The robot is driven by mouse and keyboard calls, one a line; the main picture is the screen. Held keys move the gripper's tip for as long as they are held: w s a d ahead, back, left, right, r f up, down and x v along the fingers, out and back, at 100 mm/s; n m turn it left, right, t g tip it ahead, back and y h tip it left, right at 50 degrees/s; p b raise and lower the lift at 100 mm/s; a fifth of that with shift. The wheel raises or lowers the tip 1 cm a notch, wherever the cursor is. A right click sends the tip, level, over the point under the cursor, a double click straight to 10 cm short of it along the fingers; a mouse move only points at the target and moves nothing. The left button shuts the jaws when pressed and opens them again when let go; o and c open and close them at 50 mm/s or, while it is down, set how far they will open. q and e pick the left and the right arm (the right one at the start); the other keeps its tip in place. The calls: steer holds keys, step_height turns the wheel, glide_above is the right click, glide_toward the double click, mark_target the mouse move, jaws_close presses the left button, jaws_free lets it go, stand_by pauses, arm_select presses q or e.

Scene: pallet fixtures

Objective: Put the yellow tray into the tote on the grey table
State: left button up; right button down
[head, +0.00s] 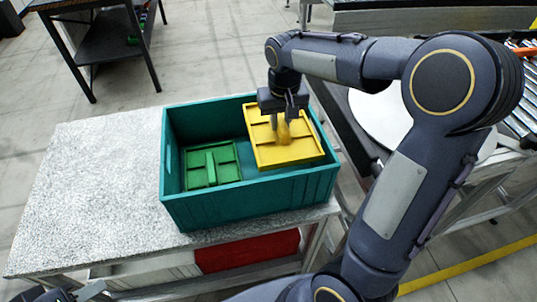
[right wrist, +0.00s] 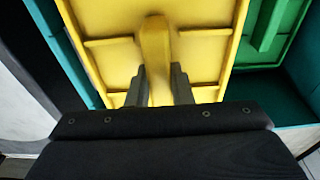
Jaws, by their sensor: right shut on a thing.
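The yellow tray (head: 292,150) is at the right part of the open teal tote (head: 250,197), with its near right corner by the tote's rim. My right gripper (head: 285,122) is shut on the tray's raised middle rib, which also shows between the fingers in the right wrist view (right wrist: 155,60). I cannot tell whether the tray touches the tote's floor. The tote stands on the grey speckled table (head: 95,190). My left gripper (head: 75,293) shows only in part at the bottom left, away from the tote; its jaws are unclear.
A green tray (head: 212,165) lies inside the tote on the left, beside the yellow tray. The left part of the table top is clear. A dark shelf table (head: 110,40) stands at the back left. A roller conveyor (head: 515,95) is at the right.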

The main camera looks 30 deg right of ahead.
step_height(320, 180, down, 13)
steer(key=shift+f, duration=0.2)
stand_by(0.3)
steer(key=shift+f, duration=0.15)
steer(key=c, duration=1.3)
jaws_free()
steer(key=shift+r, duration=0.35)
steer(key=r, duration=0.4)
steer(key=s+r, duration=0.1)
steer(key=r, duration=0.6)
steer(key=shift+s+a+r, duration=0.2)
steer(key=shift+s+r, duration=0.05)
steer(key=shift+r, duration=0.05)
